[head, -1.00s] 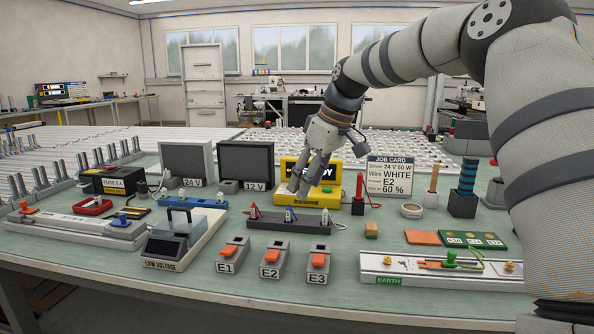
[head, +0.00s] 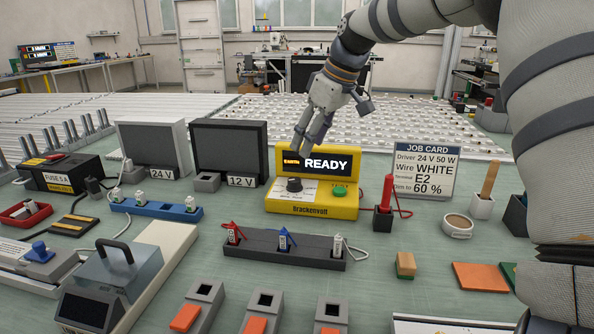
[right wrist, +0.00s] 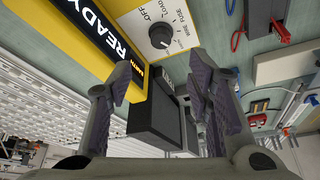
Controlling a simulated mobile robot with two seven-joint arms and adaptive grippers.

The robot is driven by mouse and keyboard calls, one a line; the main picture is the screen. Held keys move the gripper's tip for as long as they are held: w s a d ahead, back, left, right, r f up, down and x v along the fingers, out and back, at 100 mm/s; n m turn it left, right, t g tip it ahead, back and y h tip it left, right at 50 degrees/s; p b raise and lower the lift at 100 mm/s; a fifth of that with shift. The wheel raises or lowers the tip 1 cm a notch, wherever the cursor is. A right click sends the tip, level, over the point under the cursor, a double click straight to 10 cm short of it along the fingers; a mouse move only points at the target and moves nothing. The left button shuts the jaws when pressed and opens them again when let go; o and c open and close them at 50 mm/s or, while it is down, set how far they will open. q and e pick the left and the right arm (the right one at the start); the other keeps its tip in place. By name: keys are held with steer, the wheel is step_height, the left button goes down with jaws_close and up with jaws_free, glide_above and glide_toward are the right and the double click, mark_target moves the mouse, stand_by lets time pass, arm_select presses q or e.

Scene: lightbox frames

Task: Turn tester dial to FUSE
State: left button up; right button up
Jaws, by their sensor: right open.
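The yellow tester (head: 312,205) stands mid-table, its screen reading an orange word, apparently EARTH, and READY. Its black dial (head: 294,185) sits left of a green TEST button (head: 340,191). In the right wrist view the dial (right wrist: 161,37) shows printed labels around it, including OFF, LOAD and FUSE; I cannot tell surely which one its mark points at. My right gripper (head: 302,143) hangs above the dial, apart from it, overlapping the screen's upper left. Its fingers (right wrist: 160,85) are open and empty, with the dial beyond them. My left gripper is not in view.
A grey rack with small coloured clips (head: 284,249) lies in front of the tester. A red probe in a holder (head: 384,205) and the job card (head: 426,170) stand to its right. The 12 V monitor (head: 229,150) stands to its left.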

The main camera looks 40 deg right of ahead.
mark_target(295, 180)
steer(key=b+x, duration=0.1)
steer(key=x, duration=0.9)
steer(key=shift+a+f, duration=0.1)
steer(key=shift+f, duration=0.3)
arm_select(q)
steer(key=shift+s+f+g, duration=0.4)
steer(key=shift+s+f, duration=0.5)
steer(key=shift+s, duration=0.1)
arm_select(e)
jaws_close()
